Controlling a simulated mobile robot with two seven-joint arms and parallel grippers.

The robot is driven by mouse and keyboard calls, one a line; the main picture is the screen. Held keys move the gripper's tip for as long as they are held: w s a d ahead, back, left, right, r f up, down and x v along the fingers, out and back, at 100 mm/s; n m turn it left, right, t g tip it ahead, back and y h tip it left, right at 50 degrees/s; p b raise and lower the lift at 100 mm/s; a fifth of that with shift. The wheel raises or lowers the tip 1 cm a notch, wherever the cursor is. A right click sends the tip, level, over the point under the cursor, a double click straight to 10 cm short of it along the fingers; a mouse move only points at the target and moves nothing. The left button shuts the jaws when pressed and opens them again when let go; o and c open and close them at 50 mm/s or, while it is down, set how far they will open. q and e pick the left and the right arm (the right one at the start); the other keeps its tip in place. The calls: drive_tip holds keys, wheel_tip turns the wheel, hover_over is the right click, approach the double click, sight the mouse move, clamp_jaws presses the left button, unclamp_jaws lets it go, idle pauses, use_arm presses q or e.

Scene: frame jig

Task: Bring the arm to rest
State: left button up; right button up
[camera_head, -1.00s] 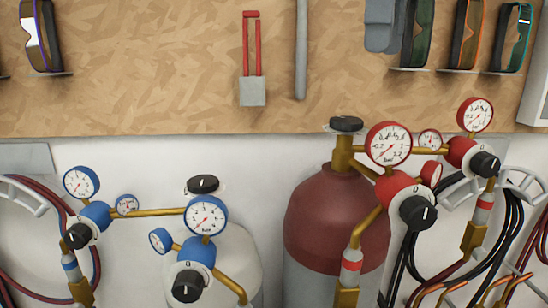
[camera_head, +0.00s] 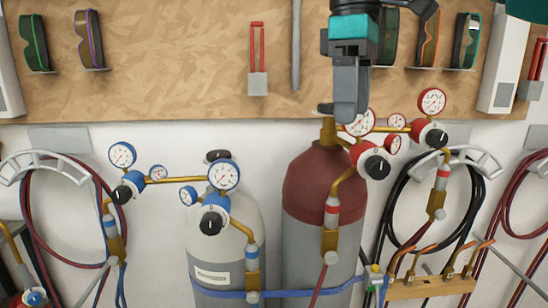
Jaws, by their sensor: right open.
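My right gripper (camera_head: 349,112) hangs down from the top of the head view, grey with a teal band on its wrist. Its fingers are seen edge-on, and nothing shows held between them. A red-trimmed pressure gauge (camera_head: 361,121) is just right of the fingertips and partly covered. My left gripper is not in view.
A grey-white cylinder (camera_head: 230,235) with blue regulators stands left of the red one. A blue strap (camera_head: 285,293) crosses both. Hoses hang on wall hooks at both sides. Goggles and a red-handled tool (camera_head: 257,80) hang on the wooden board (camera_head: 180,85).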

drive_tip(key=w+a+f+n+g+y, duration=0.1)
drive_tip(key=a+f, duration=0.3)
drive_tip(key=f, duration=0.8)
drive_tip(key=w+a+f+n, duration=0.1)
drive_tip(key=a+f, duration=0.4)
drive_tip(key=f, duration=0.7)
drive_tip(key=s+a+f+m+t+y, duration=0.1)
drive_tip(key=s+a+f+y, duration=0.35)
drive_tip(key=a+f, duration=0.4)
drive_tip(key=s+a+f+m+t+y, duration=0.1)
drive_tip(key=s+a+f+y, duration=0.4)
drive_tip(key=f, duration=0.7)
drive_tip(key=s+d+f+m+t+h, duration=0.2)
drive_tip(key=s+d+f+m+t, duration=0.1)
drive_tip(key=d, duration=0.6)
drive_tip(key=s+d+f+m+t+h, duration=0.3)
drive_tip(key=s+d+f+t, duration=0.1)
drive_tip(key=d, duration=0.6)
drive_tip(key=s+d+f+m+t+h, duration=0.3)
drive_tip(key=s+d+f, duration=0.1)
drive_tip(key=d, duration=0.6)
drive_tip(key=shift+s+m, duration=0.4)
drive_tip(key=shift+s, duration=0.5)
